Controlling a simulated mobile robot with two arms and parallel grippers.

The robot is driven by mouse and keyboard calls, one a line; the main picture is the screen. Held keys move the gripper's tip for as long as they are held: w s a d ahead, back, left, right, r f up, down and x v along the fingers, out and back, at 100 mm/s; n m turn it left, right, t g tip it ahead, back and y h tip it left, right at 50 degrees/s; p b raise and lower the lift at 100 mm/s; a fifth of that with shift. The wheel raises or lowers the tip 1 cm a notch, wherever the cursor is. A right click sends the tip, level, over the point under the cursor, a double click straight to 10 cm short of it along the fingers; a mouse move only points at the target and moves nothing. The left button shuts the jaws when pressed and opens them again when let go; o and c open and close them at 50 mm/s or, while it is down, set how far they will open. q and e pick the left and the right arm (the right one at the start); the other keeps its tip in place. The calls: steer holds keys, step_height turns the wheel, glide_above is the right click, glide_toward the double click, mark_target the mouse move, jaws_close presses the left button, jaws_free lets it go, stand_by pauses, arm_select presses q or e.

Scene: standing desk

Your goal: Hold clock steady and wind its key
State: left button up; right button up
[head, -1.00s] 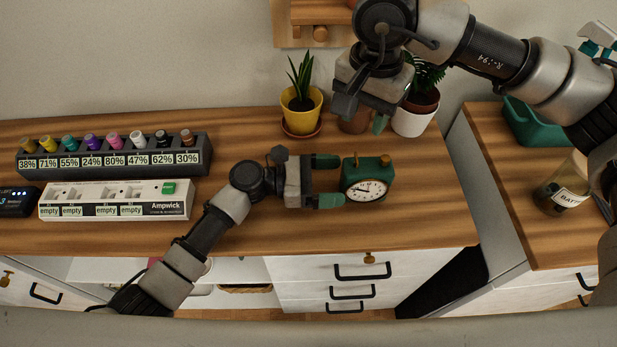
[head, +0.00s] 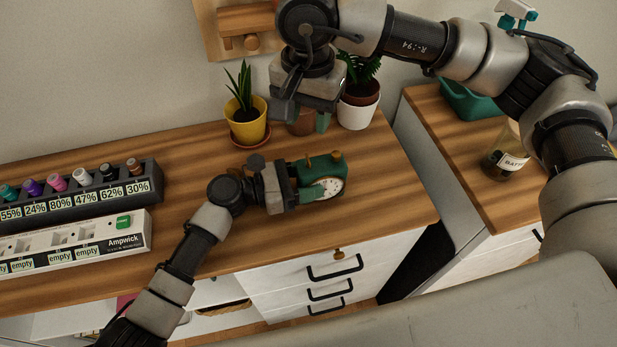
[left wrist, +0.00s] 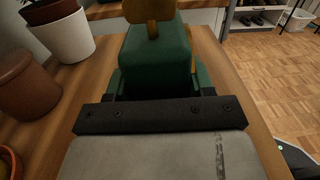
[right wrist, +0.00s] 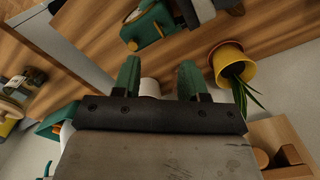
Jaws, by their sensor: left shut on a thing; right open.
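The green clock (head: 333,170) with a white round face stands on the wooden desk. My left gripper (head: 312,182) is shut on it from the left side, and its fingers cover part of the case. The left wrist view shows the clock's green body (left wrist: 157,55) with a brass piece (left wrist: 148,10) on top between the fingers. My right gripper (head: 308,118) is open and empty, raised behind the clock near the plants. In the right wrist view its green fingers (right wrist: 160,80) are apart, and the clock (right wrist: 150,30) with a brass key-like piece (right wrist: 131,45) shows beyond them.
A yellow potted plant (head: 248,130) and a white pot (head: 358,112) stand at the back of the desk. A charger rack (head: 90,195) and a power strip (head: 80,250) are at the left. A side counter holds a jar (head: 505,150). The desk's front right is clear.

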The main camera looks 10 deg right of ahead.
mark_target(308, 163)
steer(key=shift+c, duration=0.9)
step_height(308, 163, down, 10)
steer(key=n, duration=0.7)
jaws_close()
